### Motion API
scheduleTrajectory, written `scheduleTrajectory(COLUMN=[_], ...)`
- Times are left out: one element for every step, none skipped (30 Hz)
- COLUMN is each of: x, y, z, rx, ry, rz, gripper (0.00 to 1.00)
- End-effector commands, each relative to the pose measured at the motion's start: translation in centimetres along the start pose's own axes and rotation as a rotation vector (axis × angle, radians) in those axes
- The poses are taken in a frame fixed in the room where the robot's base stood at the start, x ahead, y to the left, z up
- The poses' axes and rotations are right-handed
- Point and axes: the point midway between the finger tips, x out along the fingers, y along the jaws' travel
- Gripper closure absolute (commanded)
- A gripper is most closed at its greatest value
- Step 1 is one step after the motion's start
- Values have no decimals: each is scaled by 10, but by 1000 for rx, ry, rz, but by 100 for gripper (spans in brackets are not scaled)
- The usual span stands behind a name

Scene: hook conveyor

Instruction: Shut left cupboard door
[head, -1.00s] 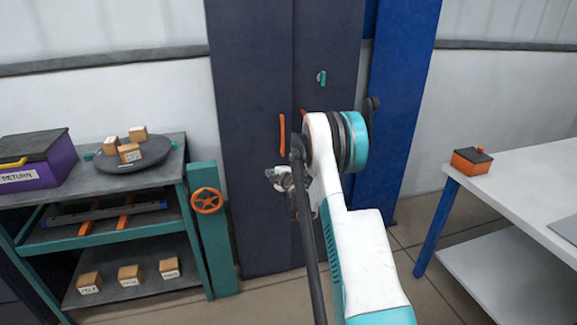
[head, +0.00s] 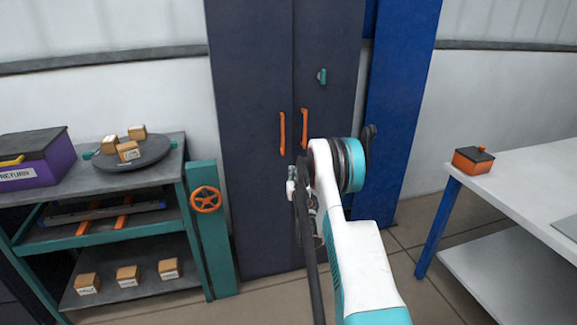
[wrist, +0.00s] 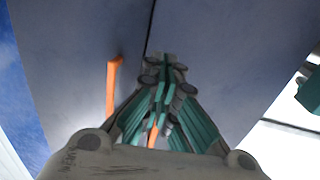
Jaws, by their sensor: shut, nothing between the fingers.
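The dark cupboard has a left door (head: 250,110) and a right door (head: 335,45). The left door looks flush with the right one, with a thin seam between them. The left door's orange handle (head: 282,133) and the right door's orange handle (head: 304,128) stand side by side. My gripper is low in front of the doors in the head view, partly hidden by my arm. In the wrist view my gripper (wrist: 167,65) is shut and empty, close to the seam. One orange handle (wrist: 112,85) is left of it; another shows partly behind the fingers. Contact with the door cannot be told.
A teal-framed shelf unit (head: 100,222) with an orange handwheel (head: 206,199), small boxes and a purple bin (head: 40,160) stands left. A blue panel (head: 400,100) stands right of the cupboard. A white table (head: 520,180) with an orange box (head: 472,160) is at right.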

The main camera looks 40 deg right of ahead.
Motion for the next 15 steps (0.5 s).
scheduleTrajectory(x=[11,17,25,31,37,44,50,55,62,66,70,75,79,82,85], y=[0,0,0,0,0,0,0,0,0,0,0,0,0,0,0], z=[3,3,3,3,3,3,3,3,3,3,3,3,2,2,2], rx=[-1,-1,-1,-1,-1,-2,-2,-2,-2,-2,-2,-2,-2,-2,-2], ry=[0,0,0,0,0,0,0,0,0,0,0,0,0,0,0], rz=[0,0,0,0,0,0,0,-1,-1,-1,-1,-1,-1,-1,-1], gripper=[100,100,100,100,100,100,100,100,100,100,100,100,100,100,100])
